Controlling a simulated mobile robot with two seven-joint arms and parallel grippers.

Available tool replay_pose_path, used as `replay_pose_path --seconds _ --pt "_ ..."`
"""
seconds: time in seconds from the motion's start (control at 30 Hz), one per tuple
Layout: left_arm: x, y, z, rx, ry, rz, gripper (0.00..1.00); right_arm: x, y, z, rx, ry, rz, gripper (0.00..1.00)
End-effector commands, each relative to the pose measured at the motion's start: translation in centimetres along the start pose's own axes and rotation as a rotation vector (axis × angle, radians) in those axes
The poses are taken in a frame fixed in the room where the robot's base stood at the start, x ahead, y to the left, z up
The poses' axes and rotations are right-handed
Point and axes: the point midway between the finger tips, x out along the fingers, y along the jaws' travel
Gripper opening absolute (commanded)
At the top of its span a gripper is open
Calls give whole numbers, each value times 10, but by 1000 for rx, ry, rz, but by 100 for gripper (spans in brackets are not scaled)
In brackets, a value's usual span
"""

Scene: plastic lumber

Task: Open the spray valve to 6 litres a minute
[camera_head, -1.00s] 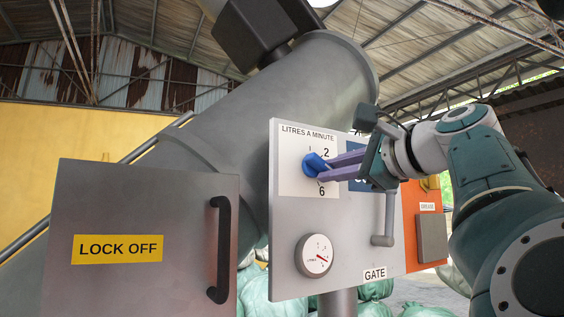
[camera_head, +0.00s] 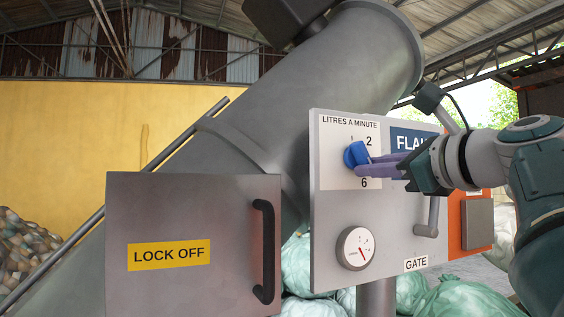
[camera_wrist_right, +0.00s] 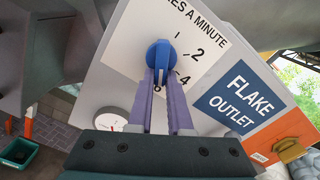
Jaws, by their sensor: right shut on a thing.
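The spray valve knob (camera_head: 355,153) is a blue dial on a white plate (camera_head: 343,183) lettered "LITRES A MINUTE", with numbers such as 2 and 6 around it. My right gripper (camera_head: 367,163) has its purple fingers closed on the knob's raised grip. A round gauge (camera_head: 356,248) with a red needle sits below the plate. My left gripper is not in view.
The grey panel (camera_head: 327,222) also carries a "FLAKE OUTLET" sign (camera_wrist_right: 240,98), a crank handle (camera_head: 431,218) and a "GATE" label (camera_head: 416,263). A "LOCK OFF" door (camera_head: 190,215) with a black handle (camera_head: 264,250) stands left. Sacks (camera_head: 450,298) lie below.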

Motion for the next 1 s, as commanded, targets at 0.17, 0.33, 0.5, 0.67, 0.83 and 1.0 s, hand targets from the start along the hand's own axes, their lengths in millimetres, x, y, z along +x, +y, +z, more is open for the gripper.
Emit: replay_pose_path --seconds 0.17,0.33,0.5,0.67,0.83,1.0 --pt "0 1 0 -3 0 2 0 0 2 -2 5 4 3 0" --pt "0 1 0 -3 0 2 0 0 2 -2 4 4 3 0" --pt "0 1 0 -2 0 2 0 0 1 -2 3 4 2 34" --pt "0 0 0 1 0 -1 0 0 0 -1 2 3 0 48" --pt "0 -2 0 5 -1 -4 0 0 0 -1 1 1 0 48" --pt "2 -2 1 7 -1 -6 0 -2 0 -1 0 0 -1 48"
